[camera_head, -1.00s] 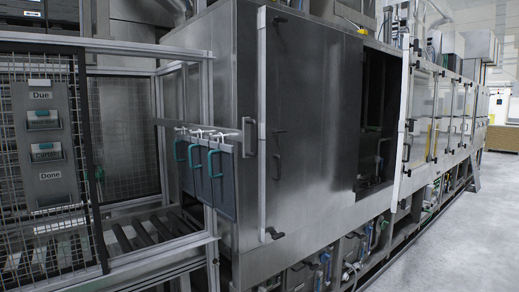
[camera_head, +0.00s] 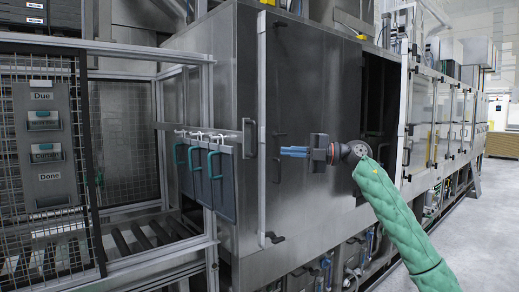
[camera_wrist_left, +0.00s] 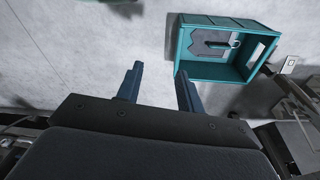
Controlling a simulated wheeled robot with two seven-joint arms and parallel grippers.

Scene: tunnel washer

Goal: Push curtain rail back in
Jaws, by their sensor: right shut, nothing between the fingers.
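The curtain rail (camera_head: 165,125) is a grey metal bar that sticks out of the left side of the washer housing. Several dark grey curtain panels (camera_head: 222,185) with teal handles hang from it on white hooks. My right gripper (camera_head: 284,151) has blue fingers, shut and empty, pointing left in front of the steel door. It is to the right of the rail's near end and apart from it in the picture. My left gripper (camera_wrist_left: 160,80) shows in the left wrist view, with its two fingers spread and nothing between them, above the pale floor.
A teal crate (camera_wrist_left: 212,74) with a grey item inside stands on the floor in the left wrist view. A mesh fence with a Due and Done board (camera_head: 50,145) is at left. The steel door (camera_head: 315,95) has black handles. Open floor lies at right.

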